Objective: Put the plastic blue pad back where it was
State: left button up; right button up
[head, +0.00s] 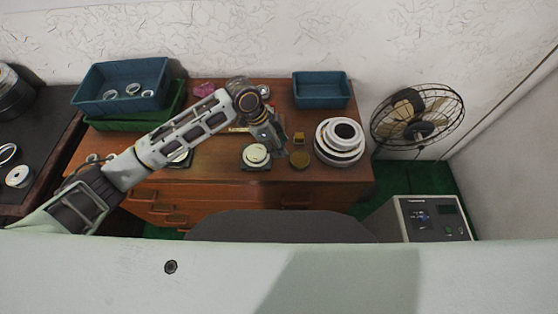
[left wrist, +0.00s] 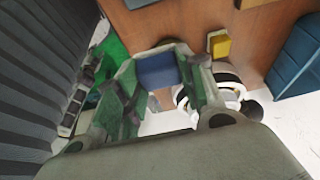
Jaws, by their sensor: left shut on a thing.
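The blue pad (left wrist: 158,72) shows in the left wrist view as a small blue block between my left fingers. My left gripper (left wrist: 158,85) is shut on it. In the head view my left gripper (head: 276,146) points down over the wooden desk, between a white disc on a dark square base (head: 255,155) and a small yellow block (head: 298,138). The pad cannot be made out in the head view. A yellow block (left wrist: 218,44) also shows beyond the fingers in the left wrist view. My right gripper is in neither view.
Stacked white rings (head: 340,155) stand right of my left gripper. A round brass-coloured piece (head: 299,160) lies near the desk's front. A blue bin (head: 322,91) stands at the back right. Another blue bin (head: 95,88) with rings sits over a green bin (head: 105,123) at left.

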pick_arm(q)
jog(key=shift+f, duration=2.6)
jog(key=shift+f, duration=0.1)
jog(key=shift+f+p, duration=0.3)
jog(key=shift+f, duration=1.5)
jog(key=shift+f, duration=0.1)
jog(key=o, duration=0.9)
jog(key=v, duration=1.2)
